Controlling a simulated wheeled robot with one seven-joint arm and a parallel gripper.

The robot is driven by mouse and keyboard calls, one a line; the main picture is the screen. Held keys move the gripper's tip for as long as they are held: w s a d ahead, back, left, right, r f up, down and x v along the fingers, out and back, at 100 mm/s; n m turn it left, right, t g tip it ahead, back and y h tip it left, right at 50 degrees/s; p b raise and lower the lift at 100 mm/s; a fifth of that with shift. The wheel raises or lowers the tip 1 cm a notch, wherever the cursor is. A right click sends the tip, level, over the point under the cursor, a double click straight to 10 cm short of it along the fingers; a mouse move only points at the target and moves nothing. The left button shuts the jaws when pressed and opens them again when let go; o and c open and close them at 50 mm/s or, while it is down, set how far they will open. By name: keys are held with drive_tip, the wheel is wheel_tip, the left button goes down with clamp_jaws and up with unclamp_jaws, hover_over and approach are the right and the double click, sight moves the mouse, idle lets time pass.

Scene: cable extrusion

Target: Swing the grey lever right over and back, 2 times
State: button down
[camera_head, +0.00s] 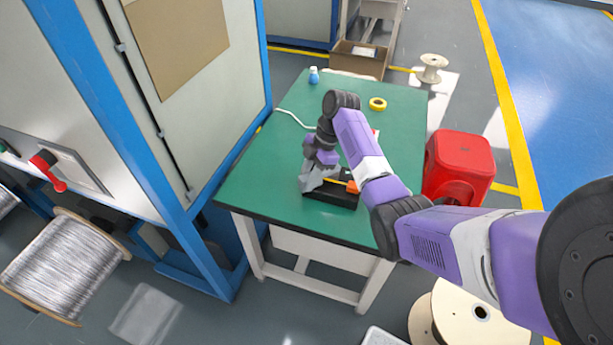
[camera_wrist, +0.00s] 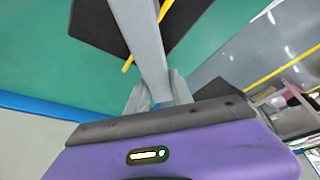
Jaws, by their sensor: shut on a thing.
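The grey lever (camera_wrist: 148,45) shows in the wrist view as a long flat bar running from the top edge down between my fingers. My gripper (camera_wrist: 158,97) is shut on it near its end. In the head view my gripper (camera_head: 311,180) is at the left end of a black base (camera_head: 330,195) on the green table, and mostly hides the lever there. The black base also shows in the wrist view (camera_wrist: 95,25), behind the lever. A thin yellow strip (camera_wrist: 128,64) lies beside the lever. An orange part (camera_head: 352,187) sits at the base's right end.
The green table (camera_head: 260,165) holds a white cable (camera_head: 290,116), a blue-capped bottle (camera_head: 314,75) and a yellow tape roll (camera_head: 377,104). A blue-framed machine (camera_head: 180,215) stands close on the left. A red bin (camera_head: 460,160) stands at the table's right.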

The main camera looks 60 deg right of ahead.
idle(0.4)
drive_tip(key=c, duration=1.1)
unclamp_jaws()
drive_tip(key=v, duration=0.8)
drive_tip(key=shift+a, duration=0.1)
